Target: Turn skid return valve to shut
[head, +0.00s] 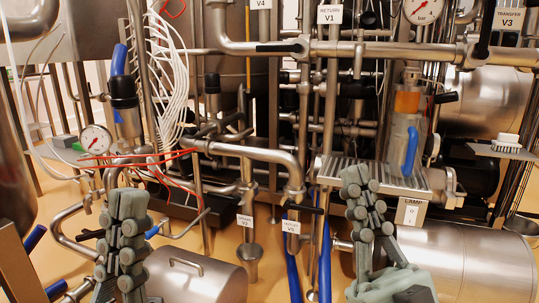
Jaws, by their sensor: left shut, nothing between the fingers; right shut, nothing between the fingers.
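The return valve sits on the upper horizontal pipe in the head view, below a white tag (331,14) that reads V1 under a small word that looks like RETURN. Its black lever (278,48) lies along the pipe, pointing left from a round metal hub (301,47). My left gripper (128,205) is shut and empty at the lower left, well below and left of the lever. My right gripper (357,182) is shut and empty at lower centre right, below and right of the lever. Neither gripper appears to touch the valve.
Another tagged valve, V3 (510,17), is at upper right with an upright black lever (487,30). White tubes (172,75) and red wires (145,156) hang at left. A ribbed plate (400,180) is behind my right gripper. A horizontal metal cylinder (200,280) lies at lower centre left.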

